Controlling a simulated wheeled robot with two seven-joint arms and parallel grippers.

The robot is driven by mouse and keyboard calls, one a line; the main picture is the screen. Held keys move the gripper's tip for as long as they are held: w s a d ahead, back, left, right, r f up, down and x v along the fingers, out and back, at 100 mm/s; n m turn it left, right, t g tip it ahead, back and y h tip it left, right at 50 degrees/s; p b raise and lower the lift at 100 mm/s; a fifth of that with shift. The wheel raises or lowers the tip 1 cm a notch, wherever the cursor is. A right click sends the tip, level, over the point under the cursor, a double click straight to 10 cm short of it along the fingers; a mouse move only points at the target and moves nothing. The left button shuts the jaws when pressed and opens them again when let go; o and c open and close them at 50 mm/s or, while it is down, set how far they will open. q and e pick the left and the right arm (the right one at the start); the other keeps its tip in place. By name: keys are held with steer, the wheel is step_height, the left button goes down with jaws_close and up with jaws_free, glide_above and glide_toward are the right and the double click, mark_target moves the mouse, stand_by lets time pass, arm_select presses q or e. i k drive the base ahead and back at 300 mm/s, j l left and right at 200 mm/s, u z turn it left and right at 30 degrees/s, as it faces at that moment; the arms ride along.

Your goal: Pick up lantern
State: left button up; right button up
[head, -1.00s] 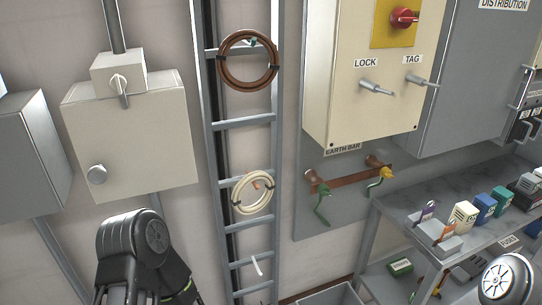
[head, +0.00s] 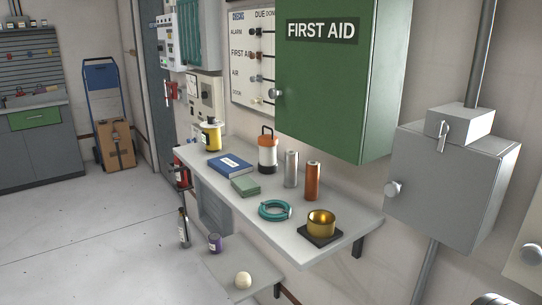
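The lantern (head: 267,154) is most likely the upright white cylinder with an orange top and a black loop handle. It stands on the grey wall shelf (head: 300,254), behind a small green box and left of a silver cylinder. Its front is unobstructed. Neither of my grippers shows; only a dark rounded part of mine is at the bottom right edge.
The shelf also holds a blue book (head: 231,165), green box (head: 245,186), silver cylinder (head: 291,169), copper cylinder (head: 312,181), teal ring (head: 275,210) and brass cup (head: 321,223). A green first aid cabinet (head: 335,90) overhangs the shelf. Open floor (head: 90,235) lies left.

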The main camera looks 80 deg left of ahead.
mark_target(268, 164)
steer(key=u, duration=2.85)
steer(key=j+z, duration=0.1)
steer(key=z, duration=0.35)
steer(key=i+j+z, duration=0.1)
steer(key=z, duration=0.4)
steer(key=j+z, duration=0.3)
steer(key=j, duration=0.35)
steer(key=j+z, duration=0.3)
steer(key=j, duration=0.35)
steer(key=j+z, duration=0.35)
steer(key=j, duration=0.3)
steer(key=k+j, duration=0.1)
steer(key=j, duration=0.7)
steer(key=k+j, duration=0.15)
steer(key=j, duration=0.25)
steer(key=k+j, duration=0.1)
steer(key=j, duration=0.35)
steer(key=k+j+z, duration=0.1)
steer(key=j, duration=0.3)
steer(key=k+j, duration=0.1)
steer(key=j, duration=0.3)
